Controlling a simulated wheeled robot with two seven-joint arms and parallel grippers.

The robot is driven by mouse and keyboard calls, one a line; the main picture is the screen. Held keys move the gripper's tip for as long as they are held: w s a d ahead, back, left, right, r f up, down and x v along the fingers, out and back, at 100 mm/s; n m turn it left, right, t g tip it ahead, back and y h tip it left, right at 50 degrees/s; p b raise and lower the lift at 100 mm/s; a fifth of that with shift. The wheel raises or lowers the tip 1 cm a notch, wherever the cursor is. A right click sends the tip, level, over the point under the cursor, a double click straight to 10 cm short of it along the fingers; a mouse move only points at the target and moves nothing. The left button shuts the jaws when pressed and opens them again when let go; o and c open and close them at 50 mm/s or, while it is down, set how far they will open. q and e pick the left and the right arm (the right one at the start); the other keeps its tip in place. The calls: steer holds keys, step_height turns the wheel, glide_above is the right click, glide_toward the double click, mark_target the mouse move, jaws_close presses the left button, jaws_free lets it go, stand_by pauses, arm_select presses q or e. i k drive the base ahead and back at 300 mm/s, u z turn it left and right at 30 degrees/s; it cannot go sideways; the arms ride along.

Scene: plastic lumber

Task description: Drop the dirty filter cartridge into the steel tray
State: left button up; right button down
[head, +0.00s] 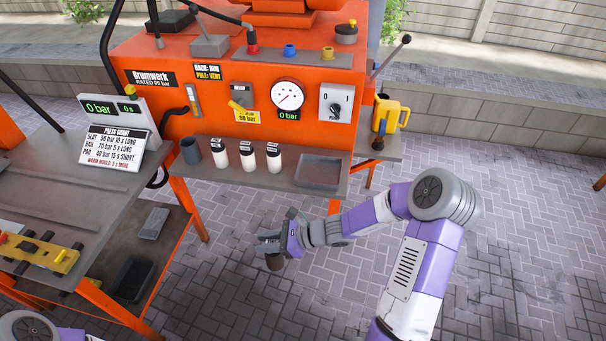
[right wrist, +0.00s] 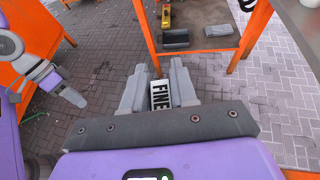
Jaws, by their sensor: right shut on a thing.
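My right gripper (head: 268,246) is shut on the dirty filter cartridge (head: 273,262), whose dark brown end shows below the fingers. In the right wrist view a white label reading FINE on the cartridge (right wrist: 160,96) shows between the fingers (right wrist: 158,88). The steel tray (head: 320,172) is a shallow grey tray at the right end of the press's front shelf, and it looks empty. The gripper and cartridge are in front of the shelf and lower, left of the tray, over the paving. My left gripper (right wrist: 62,86) shows small at the left of the right wrist view; its jaw state is unclear.
A dark cup (head: 190,151) and white, dark-capped cartridges (head: 247,156) stand left of the tray on the shelf (head: 232,177). The orange press (head: 235,80) rises behind. A grey table (head: 60,190) with orange legs is at left. The paving at right is clear.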

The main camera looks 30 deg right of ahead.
mark_target(323, 175)
steer(key=u, duration=0.75)
steer(key=i, duration=0.75)
steer(key=z, duration=2.3)
